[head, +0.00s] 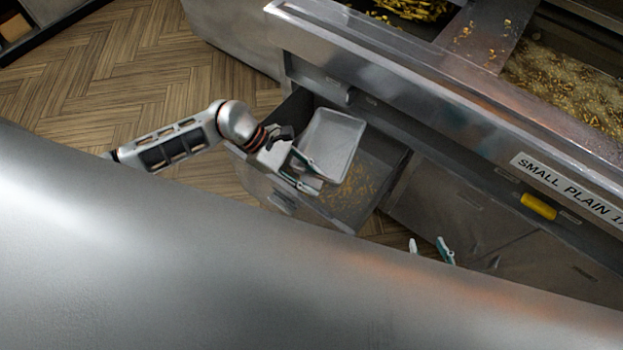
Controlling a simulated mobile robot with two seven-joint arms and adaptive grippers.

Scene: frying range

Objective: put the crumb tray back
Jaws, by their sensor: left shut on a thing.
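The crumb tray (338,137), a shallow light-grey metal tray with a raised rim, is over the back left part of an open drawer (380,190). I cannot tell whether it touches the drawer. My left gripper (312,173) is shut on the tray's near left edge. Yellow-brown crumbs (350,188) lie on the drawer floor, to the right of and nearer than the tray. My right gripper (430,249) shows only its two fingertips, apart with nothing between them, in front of the cabinet; the rest of it is hidden behind the large grey surface in front.
The steel frying range (400,65) rises behind the drawer, with fried pieces (410,8) on top. A yellow handle (538,206) and a sign reading "SMALL PLAIN" (565,185) are on its front. Free wooden floor (120,75) lies to the left.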

